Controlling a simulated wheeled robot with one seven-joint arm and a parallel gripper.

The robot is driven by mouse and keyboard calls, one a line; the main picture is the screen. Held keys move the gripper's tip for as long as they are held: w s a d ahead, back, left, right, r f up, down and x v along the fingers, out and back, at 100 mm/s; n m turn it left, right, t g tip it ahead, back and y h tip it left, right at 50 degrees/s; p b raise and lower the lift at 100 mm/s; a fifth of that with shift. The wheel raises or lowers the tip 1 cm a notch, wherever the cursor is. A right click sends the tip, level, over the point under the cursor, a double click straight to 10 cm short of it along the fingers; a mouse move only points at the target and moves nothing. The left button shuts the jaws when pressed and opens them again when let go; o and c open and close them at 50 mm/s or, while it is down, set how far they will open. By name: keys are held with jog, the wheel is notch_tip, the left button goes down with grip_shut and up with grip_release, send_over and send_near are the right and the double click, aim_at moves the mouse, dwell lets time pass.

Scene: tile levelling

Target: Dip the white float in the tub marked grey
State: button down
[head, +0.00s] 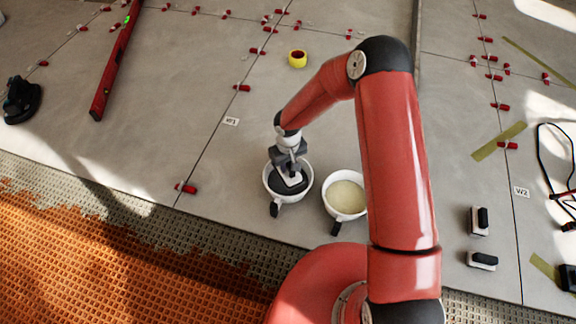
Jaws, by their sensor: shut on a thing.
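My gripper (289,163) is over the left tub and shut on a white float (293,180), whose pale plate shows below the jaws. The float is within the rim of the left tub (269,194), a white round tub with dark grey contents and a dark handle at its front. I cannot tell how deep the float sits in the grey. Just right of it stands a second white tub (334,211) with beige contents, partly hidden by my arm. No marking on either tub is readable.
Two white blocks with black handles (479,221) (482,260) lie at the right. A yellow tape roll (298,59), a red level (115,65) and a black tool (22,100) lie on the tiles. Red clips (186,188) line the joints. Orange matting (110,255) lies in front.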

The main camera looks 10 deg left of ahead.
jog(key=shift+r+p, duration=1.45)
jog(key=shift+r, duration=1.3)
